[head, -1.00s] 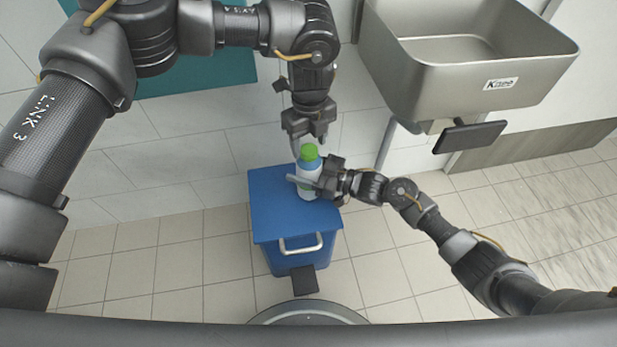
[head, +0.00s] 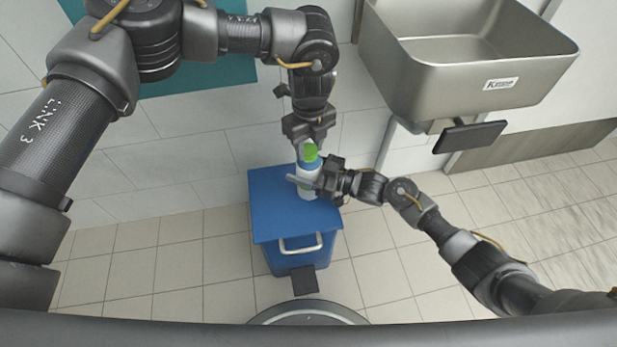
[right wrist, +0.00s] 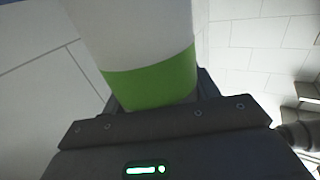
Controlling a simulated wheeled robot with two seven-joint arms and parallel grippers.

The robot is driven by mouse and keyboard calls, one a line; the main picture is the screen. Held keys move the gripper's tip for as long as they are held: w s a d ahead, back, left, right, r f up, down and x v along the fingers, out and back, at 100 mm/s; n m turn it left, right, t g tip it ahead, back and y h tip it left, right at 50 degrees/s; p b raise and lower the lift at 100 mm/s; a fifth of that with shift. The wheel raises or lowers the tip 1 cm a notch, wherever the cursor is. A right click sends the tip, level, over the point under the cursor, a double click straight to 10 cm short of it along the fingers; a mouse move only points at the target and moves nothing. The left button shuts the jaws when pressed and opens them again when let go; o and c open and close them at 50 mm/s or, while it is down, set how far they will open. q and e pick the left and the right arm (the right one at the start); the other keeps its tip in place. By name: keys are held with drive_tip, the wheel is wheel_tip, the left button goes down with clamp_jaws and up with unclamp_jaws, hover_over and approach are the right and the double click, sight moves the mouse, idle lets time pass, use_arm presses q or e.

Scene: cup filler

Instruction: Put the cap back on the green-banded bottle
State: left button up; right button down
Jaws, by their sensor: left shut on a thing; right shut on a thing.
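The green-banded bottle (head: 308,188) is upright over the blue lid, white with a blue upper part in the head view. In the right wrist view its white wall and green band (right wrist: 150,80) fill the upper middle. My right gripper (head: 318,181) is shut around its side from the right. A green cap (head: 310,153) shows at the bottle's top. My left gripper (head: 308,142) comes down from above and is shut on the cap, partly hiding it. I cannot tell whether the cap is seated or just above the neck.
A blue bin (head: 265,215) with a flat lid, a front handle (head: 301,245) and a black pedal (head: 304,280) stands under the bottle. A steel sink (head: 470,75) hangs at upper right with a black plate (head: 470,137) below it. Tiled floor is free on both sides.

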use_arm(q)
drive_tip(key=o, duration=1.2)
drive_tip(key=shift+c, duration=0.2)
wheel_tip(320, 180, up, 12)
use_arm(e)
drive_tip(key=shift+c, duration=1.6)
unclamp_jaws()
use_arm(q)
drive_tip(key=shift+r+p, duration=0.8)
drive_tip(key=shift+p, duration=0.05)
use_arm(e)
drive_tip(key=v, duration=1)
drive_tip(key=shift+s+d, duration=0.2)
drive_tip(key=shift+d, duration=0.15)
